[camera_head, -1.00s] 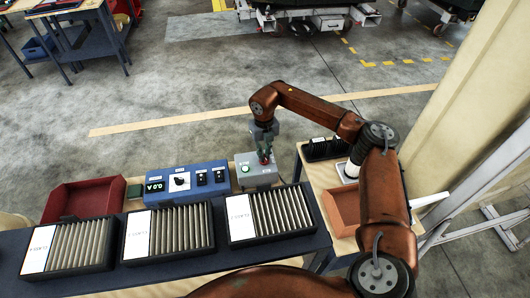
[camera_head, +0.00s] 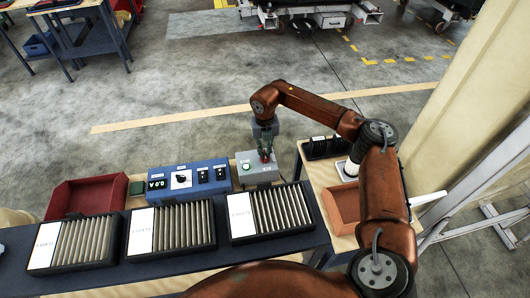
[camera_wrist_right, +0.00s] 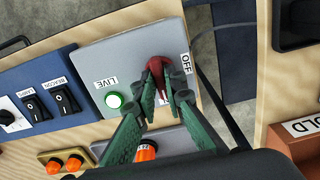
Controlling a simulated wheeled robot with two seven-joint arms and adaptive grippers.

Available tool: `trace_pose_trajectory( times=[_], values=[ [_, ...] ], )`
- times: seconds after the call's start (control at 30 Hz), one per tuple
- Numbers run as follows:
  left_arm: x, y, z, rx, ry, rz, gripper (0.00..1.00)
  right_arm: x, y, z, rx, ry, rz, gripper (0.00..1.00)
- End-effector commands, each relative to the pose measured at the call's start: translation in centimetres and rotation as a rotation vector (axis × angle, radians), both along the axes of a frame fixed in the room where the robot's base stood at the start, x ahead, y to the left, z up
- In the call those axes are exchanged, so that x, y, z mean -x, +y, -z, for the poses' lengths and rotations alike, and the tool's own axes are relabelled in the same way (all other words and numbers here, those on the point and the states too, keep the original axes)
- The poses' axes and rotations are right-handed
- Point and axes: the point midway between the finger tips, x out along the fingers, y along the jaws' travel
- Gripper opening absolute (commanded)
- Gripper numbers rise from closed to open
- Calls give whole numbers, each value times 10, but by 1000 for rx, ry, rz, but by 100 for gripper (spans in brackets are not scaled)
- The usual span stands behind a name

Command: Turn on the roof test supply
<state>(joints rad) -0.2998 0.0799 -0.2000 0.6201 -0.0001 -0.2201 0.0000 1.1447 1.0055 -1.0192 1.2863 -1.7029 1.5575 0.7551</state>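A grey box (camera_head: 258,171) stands at the right end of the bench, with a red handle (camera_wrist_right: 158,76) and a green round lamp (camera_wrist_right: 115,100) labelled LIVE. An OFF label sits right beside the handle in the wrist view. My right gripper (camera_wrist_right: 164,92) has its green fingers close together on either side of the handle, apparently gripping it. In the head view the gripper (camera_head: 265,148) is above the box and the red handle shows under it. My left gripper is not in view.
A blue panel (camera_head: 161,193) left of the grey box has a 0.0 V display, a knob and rocker switches. Several slotted dark trays (camera_head: 72,241) line the front. A red bin (camera_head: 88,196) is at left, an orange-brown bin (camera_head: 342,204) at right. Orange connectors (camera_wrist_right: 75,163) sit near the box.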

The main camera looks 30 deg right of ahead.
Motion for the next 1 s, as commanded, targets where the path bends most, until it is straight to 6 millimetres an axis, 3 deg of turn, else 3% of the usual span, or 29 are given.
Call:
trace_pose_trajectory(
  times=[0.23,0.57,0.77,1.0],
  values=[
    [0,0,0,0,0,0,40,0,0,-1,0,0,-1,27],
    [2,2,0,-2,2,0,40,0,0,-4,0,1,-2,27],
    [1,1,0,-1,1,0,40,-1,1,-34,-1,-2,-2,27],
    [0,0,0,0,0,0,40,0,0,-84,0,-1,-2,27]
  ],
)
